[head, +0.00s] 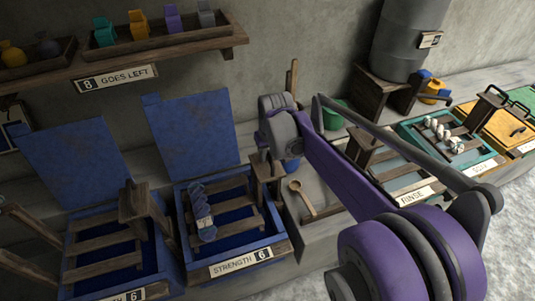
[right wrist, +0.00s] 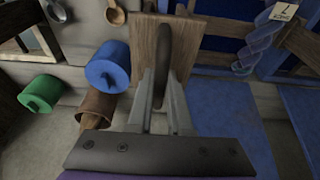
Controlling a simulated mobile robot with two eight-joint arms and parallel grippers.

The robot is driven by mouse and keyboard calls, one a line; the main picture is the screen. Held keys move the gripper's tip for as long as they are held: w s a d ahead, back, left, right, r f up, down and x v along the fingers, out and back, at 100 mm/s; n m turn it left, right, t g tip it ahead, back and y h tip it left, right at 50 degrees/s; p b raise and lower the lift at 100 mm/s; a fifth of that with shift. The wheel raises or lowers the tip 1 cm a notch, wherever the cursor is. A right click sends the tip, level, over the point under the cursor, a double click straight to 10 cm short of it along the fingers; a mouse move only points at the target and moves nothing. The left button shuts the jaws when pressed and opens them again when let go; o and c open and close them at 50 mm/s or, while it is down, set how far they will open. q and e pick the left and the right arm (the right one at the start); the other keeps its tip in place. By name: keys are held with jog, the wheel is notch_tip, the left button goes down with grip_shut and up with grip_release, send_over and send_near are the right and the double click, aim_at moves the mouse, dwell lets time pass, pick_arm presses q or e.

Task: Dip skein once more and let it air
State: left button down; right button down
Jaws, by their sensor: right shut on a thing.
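The blue skein (head: 196,203), with a white tag, lies along the wooden slats of a rack in the blue vat (head: 283,236) marked STRENGTH 6. Dark blue dye shows between the slats; I cannot tell whether the skein touches it. The skein (right wrist: 253,50) also shows at the upper right in the right wrist view. My right gripper (right wrist: 163,105) is shut on the dark handle (right wrist: 165,50) of the rack's wooden upright (right wrist: 144,50). In the head view that upright (head: 267,172) stands at the vat's right side, with my right gripper mostly hidden there. My left gripper is out of view.
A second blue vat (head: 72,240) with an empty rack stands at left. Raised blue lids (head: 192,130) lean behind both. A wooden scoop (head: 303,198) lies right of the vat. A RINSE tub (head: 412,185) and a tub holding pale skeins (head: 485,165) stand farther right.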

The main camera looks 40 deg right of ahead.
aim_at(267, 163)
jog(key=shift+s+a+f+b+x, duration=0.2)
jog(key=shift+s+b+x, duration=0.45)
jog(key=shift+b+x, duration=1.8)
jog(key=shift+s+a+f+b+x, duration=0.2)
jog(key=shift+s+b+x, duration=0.8)
jog(key=shift+x, duration=2.4)
jog(key=shift+s+a+f+b+x, duration=0.1)
jog(key=shift+s+a+b+x, duration=0.25)
jog(key=shift+b+x, duration=2.25)
jog(key=shift+f+p, duration=0.35)
jog(key=shift+f, duration=0.05)
notch_tip(267, 163, up, 15)
jog(key=p, duration=1)
jog(key=shift+w+d+f, duration=0.15)
jog(key=shift+f, duration=0.05)
jog(key=shift+w+r+p, duration=0.1)
jog(key=shift+r+p, duration=1.35)
jog(key=shift+r, duration=0.55)
